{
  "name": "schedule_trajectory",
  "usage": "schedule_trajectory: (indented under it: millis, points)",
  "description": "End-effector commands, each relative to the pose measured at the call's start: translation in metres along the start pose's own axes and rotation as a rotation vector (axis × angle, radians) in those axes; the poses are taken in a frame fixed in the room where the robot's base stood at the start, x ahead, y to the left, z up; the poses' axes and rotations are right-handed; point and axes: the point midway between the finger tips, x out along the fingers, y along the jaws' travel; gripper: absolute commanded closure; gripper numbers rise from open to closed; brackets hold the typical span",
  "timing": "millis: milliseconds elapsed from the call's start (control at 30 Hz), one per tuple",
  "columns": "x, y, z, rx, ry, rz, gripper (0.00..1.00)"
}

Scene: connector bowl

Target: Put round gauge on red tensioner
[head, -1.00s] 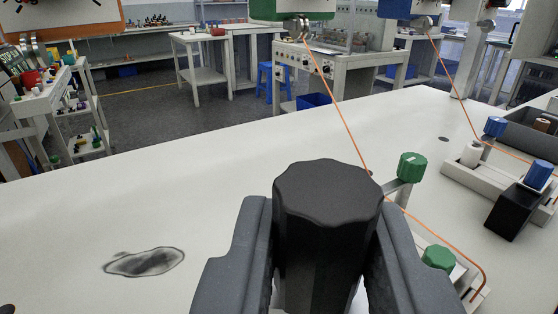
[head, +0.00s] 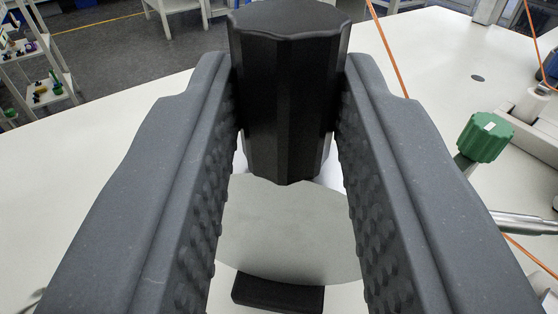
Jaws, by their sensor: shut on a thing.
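My gripper (head: 288,95) is shut on a black faceted knob, which stands upright between its two ribbed grey fingers. The knob looks like the handle of the round gauge (head: 285,130). A pale grey round disc (head: 290,235) shows below the knob, between the fingers; it looks like part of the same piece, but the join is hidden. A dark block (head: 278,293) shows just under the disc's lower edge. I cannot tell whether it touches the disc. I see no red tensioner in this view.
A green knob (head: 486,137) on a metal mount stands to the right, with orange cord (head: 390,45) running past it. The white table (head: 110,180) is clear at the left. A shelf cart (head: 35,70) and a white side table stand beyond its far edge.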

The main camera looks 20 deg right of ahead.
Motion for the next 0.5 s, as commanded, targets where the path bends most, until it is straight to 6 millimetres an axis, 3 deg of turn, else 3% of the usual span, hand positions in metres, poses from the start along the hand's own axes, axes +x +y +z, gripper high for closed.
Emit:
schedule_trajectory:
  millis: [167, 500]
  points:
    - [0.000, -0.001, 0.024, -0.001, -0.002, -0.002, 1.00]
    - [0.000, -0.001, 0.025, 0.000, 0.001, -0.002, 1.00]
